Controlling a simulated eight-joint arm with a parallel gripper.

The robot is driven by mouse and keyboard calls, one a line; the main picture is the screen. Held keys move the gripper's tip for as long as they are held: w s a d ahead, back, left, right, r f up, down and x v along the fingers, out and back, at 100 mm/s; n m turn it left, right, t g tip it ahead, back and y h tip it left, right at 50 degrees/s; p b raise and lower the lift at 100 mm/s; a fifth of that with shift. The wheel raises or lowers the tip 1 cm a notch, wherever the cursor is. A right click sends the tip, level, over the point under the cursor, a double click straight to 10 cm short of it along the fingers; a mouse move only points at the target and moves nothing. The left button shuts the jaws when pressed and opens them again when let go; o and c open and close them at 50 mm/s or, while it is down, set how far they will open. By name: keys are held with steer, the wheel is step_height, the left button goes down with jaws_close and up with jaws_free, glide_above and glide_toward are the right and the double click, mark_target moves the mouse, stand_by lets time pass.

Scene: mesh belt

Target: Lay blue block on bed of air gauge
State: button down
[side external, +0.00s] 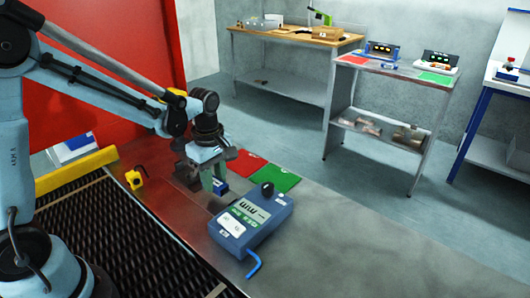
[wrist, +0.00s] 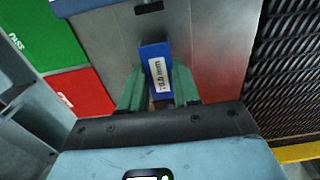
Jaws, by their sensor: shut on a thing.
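The blue block (wrist: 154,55) with a white mm label is between the green fingers of my gripper (wrist: 158,92) in the wrist view. In the side external view my gripper (side external: 212,182) points down, shut on the blue block (side external: 221,188), just behind and left of the air gauge. The air gauge (side external: 268,222) is a blue box with a black knob, a display and pale panels, lying on the metal bench. A blue edge of it (wrist: 80,6) shows at the top of the wrist view. I cannot clearly make out its bed.
A red pad (side external: 246,163) and a green PASS pad (side external: 279,179) lie behind the gauge. A yellow item with a black hook (side external: 134,180) stands at left, near the mesh belt (side external: 95,225). Bare bench (side external: 350,240) lies right.

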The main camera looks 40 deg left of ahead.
mark_target(215, 182)
steer(key=shift+f, duration=1.5)
steer(key=shift+f, duration=0.15)
steer(key=c, duration=0.8)
jaws_free()
